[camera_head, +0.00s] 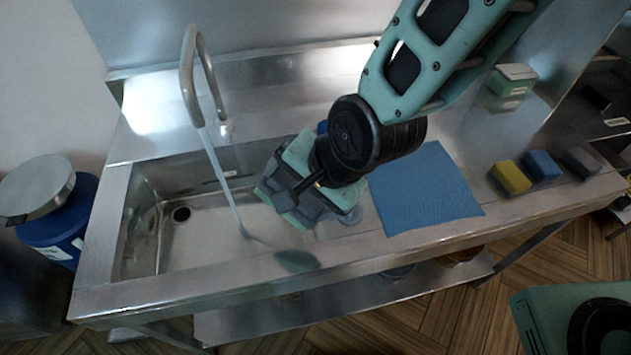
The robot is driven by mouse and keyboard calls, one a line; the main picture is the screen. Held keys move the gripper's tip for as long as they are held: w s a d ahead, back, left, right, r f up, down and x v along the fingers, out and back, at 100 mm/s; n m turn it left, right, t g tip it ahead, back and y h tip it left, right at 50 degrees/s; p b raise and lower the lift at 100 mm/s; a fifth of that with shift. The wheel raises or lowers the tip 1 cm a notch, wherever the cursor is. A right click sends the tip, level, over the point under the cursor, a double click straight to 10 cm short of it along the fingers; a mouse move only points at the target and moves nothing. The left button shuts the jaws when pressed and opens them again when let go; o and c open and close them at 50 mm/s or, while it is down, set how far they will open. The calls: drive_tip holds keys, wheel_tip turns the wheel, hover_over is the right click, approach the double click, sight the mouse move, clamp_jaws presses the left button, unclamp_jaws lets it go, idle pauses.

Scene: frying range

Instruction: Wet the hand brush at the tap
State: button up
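The tap (187,75) is a steel gooseneck at the back of the sink (215,225). A pale stream of water (222,180) runs from its spout down to the basin floor. My gripper (290,195) is over the right part of the sink, to the right of the stream and apart from it. Its fingers are seen from above, and I cannot tell whether they are open or shut. I cannot clearly make out the hand brush. A small blue part (322,127) shows behind my gripper, mostly hidden. A dark green patch, perhaps a reflection, shows on the sink's front wall.
A blue cloth (425,188) lies on the counter right of the sink. Yellow (510,177), blue (543,166) and grey (580,162) blocks lie farther right. A green-and-white box (507,85) stands behind them. A blue bin (62,222) with a lid stands left of the sink.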

sight(274, 184)
drive_tip(key=shift+w+a, duration=0.15)
drive_tip(key=shift+a, duration=0.3)
drive_tip(key=w+a+f+p, duration=0.2)
drive_tip(key=w+a, duration=0.5)
drive_tip(key=a, duration=0.4)
drive_tip(key=shift+w+f, duration=0.15)
drive_tip(key=shift+f, duration=0.2)
drive_tip(key=shift+d, duration=0.15)
drive_tip(key=shift+s+d+b, duration=0.4)
drive_tip(key=shift+s+d, duration=0.3)
drive_tip(key=shift+d, duration=0.4)
drive_tip(key=shift+s+d+b, duration=0.35)
drive_tip(key=shift+s+d, duration=0.4)
drive_tip(key=shift+d, duration=0.3)
drive_tip(key=shift+s+d+b, duration=0.4)
drive_tip(key=shift+s+d, duration=0.3)
drive_tip(key=shift+d, duration=0.4)
drive_tip(key=shift+s, duration=0.1)
drive_tip(key=shift+s+d+r+p, duration=0.25)
drive_tip(key=shift+s+d+r, duration=0.2)
drive_tip(key=shift+d+r, duration=0.25)
drive_tip(key=shift+s+d+r+p, duration=0.25)
drive_tip(key=shift+s+d+r, duration=0.15)
drive_tip(key=shift+d+r, duration=0.3)
drive_tip(key=shift+s+d+r+p, duration=0.25)
drive_tip(key=shift+s+d+r, duration=0.2)
drive_tip(key=shift+d+r, duration=0.2)
drive_tip(key=shift+d, duration=0.1)
